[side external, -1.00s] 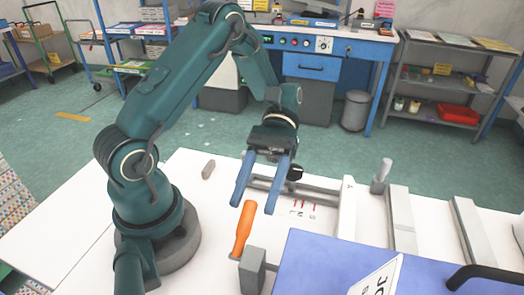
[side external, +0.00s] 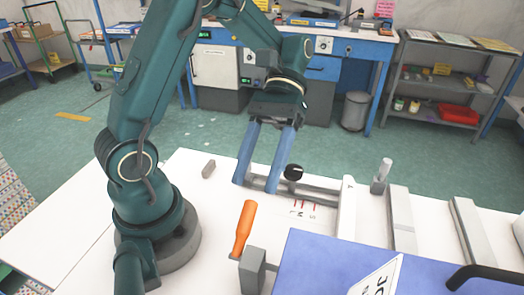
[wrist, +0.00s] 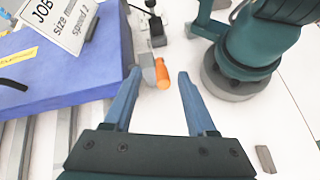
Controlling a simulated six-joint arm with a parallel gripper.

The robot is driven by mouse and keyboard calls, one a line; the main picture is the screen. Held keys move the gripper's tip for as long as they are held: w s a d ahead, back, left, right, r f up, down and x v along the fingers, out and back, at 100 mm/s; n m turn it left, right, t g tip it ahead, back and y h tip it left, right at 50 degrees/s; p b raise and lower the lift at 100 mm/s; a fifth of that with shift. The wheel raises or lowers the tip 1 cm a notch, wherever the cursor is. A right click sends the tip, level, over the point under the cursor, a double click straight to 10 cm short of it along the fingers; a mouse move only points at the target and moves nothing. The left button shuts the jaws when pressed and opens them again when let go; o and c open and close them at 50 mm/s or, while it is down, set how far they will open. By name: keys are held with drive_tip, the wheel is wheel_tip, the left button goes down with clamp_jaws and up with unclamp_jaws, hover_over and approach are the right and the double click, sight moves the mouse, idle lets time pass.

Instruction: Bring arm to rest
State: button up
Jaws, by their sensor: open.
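My gripper (side external: 257,188) is open, with two blue fingers pointing down above the white table (side external: 75,232). Nothing is between the fingers. In the wrist view the gripper (wrist: 160,74) shows its fingers spread apart. An orange-handled tool (side external: 244,228) stands tilted at a small grey block (side external: 252,270), in front of and below the gripper. The orange handle (wrist: 162,73) also shows in the wrist view, between and beyond the fingertips.
A blue box (side external: 400,262) with a white job card fills the front right. A black knob (side external: 293,172) on a grey slide with size marks is right of the fingers. Grey bars (side external: 400,215) lie further right. A small grey-brown block (side external: 208,169) lies left of the gripper.

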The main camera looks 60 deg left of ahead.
drive_tip(key=a+m+t+y, duration=0.1)
drive_tip(key=t+y, duration=0.1)
drive_tip(key=t, duration=0.2)
drive_tip(key=a+r+m+t+y, duration=0.1)
drive_tip(key=m+t+y, duration=0.1)
drive_tip(key=t, duration=0.3)
drive_tip(key=a+r+m+t+y, duration=0.1)
drive_tip(key=m+t+y, duration=0.1)
drive_tip(key=t+y, duration=0.1)
drive_tip(key=shift+s+a+t, duration=0.15)
drive_tip(key=shift+s+t, duration=0.2)
drive_tip(key=shift+t, duration=0.55)
idle(0.5)
